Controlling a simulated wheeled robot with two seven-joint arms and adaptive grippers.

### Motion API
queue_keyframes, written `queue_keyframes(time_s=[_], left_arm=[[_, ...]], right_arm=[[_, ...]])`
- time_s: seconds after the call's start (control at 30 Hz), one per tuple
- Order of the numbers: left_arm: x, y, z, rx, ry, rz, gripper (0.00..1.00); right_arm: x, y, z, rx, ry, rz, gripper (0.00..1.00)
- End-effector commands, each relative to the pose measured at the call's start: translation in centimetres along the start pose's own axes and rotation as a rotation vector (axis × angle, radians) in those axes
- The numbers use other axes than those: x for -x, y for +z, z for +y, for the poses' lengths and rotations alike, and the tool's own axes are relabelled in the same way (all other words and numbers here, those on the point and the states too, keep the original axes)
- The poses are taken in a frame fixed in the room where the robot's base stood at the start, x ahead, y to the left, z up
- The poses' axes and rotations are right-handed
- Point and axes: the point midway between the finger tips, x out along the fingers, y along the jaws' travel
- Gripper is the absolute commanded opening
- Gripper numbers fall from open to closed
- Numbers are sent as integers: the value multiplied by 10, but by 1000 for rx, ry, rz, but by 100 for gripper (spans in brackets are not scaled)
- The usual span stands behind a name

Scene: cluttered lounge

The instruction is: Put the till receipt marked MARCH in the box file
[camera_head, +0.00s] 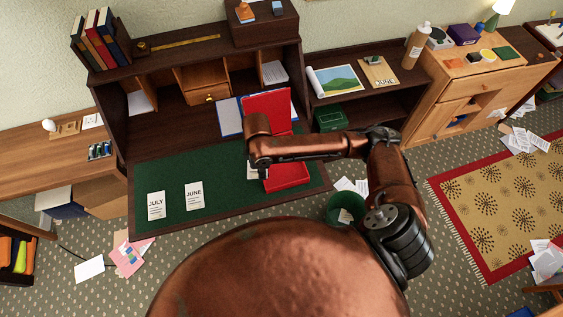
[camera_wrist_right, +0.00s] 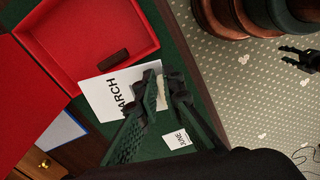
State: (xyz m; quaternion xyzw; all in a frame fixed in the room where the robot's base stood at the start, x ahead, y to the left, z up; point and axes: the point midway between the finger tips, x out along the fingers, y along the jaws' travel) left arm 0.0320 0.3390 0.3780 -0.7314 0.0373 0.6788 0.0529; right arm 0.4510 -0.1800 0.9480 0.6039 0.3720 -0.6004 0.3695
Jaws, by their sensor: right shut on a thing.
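The till receipt marked MARCH (camera_wrist_right: 104,90) is a white slip between the fingers of my right gripper (camera_wrist_right: 160,102), which is shut on it. The fingers cover the start of its word. In the head view my right gripper is hidden behind my wrist, and a bit of white paper (camera_head: 252,173) shows below. The red box file (camera_head: 288,178) lies open on the green desk top, its lid raised at the back. In the wrist view its tray (camera_wrist_right: 82,45) is beside the receipt, with a dark block inside. A dark shape at the right edge, probably my left gripper (camera_wrist_right: 300,58), is unclear.
Receipts marked JULY (camera_head: 156,205) and JUNE (camera_head: 194,196) lie on the left of the desk's green top (camera_head: 225,182). A JUNE-marked clipboard (camera_head: 379,72) is on the shelf at the back. A green bin (camera_head: 338,207) and loose papers stand on the floor by the desk.

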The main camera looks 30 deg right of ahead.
Motion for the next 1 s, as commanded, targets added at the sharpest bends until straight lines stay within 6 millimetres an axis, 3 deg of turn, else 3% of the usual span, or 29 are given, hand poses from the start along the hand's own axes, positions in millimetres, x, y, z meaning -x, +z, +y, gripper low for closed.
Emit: queue_keyframes(time_s=[0.1, 0.3, 0.7, 0.8, 1.0], left_arm=[[2, -3, -2, 0, -2, 4, 40], [3, -10, -3, -1, -3, 14, 40], [2, -11, -4, -1, -4, 14, 40], [-1, -10, -3, -1, -3, 13, 40], [-3, -8, -3, -1, -3, 11, 40]], right_arm=[[-12, -4, -2, 140, -1, -3, 0], [-24, 0, 2, 241, 2, -8, 0], [-62, 66, 60, 240, 3, -10, 0], [-83, 77, 70, 242, 0, -9, 0], [-106, 91, 84, 244, 2, -7, 0]])
